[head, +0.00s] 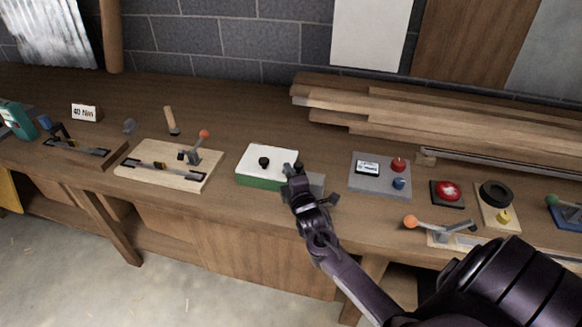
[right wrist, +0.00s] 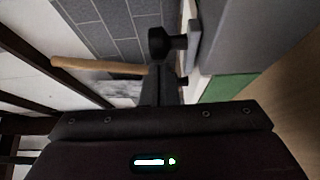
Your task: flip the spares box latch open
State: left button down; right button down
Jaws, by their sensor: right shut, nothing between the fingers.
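The green box with a white lid (head: 267,158), which I take for the spares box, sits near the middle of the bench. A grey piece (head: 317,184) shows beside the box, partly behind the gripper. No latch can be made out clearly. My left gripper is out of view.
Left of the box is a wooden board with an orange-tipped lever (head: 204,134). To the right are a grey panel with red and blue knobs (head: 380,177) and a red button (head: 447,192). Stacked planks (head: 430,105) lie behind. Bare bench lies behind the box.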

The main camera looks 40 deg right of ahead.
jog(key=shift+s+d, duration=0.15)
jog(key=shift+d, duration=0.05)
jog(key=s+d, duration=0.1)
jog(key=s+d+p, duration=0.1)
jog(key=shift+s+d, duration=0.2)
jog(key=shift+s, duration=0.2)
jog(key=shift+w, duration=0.1)
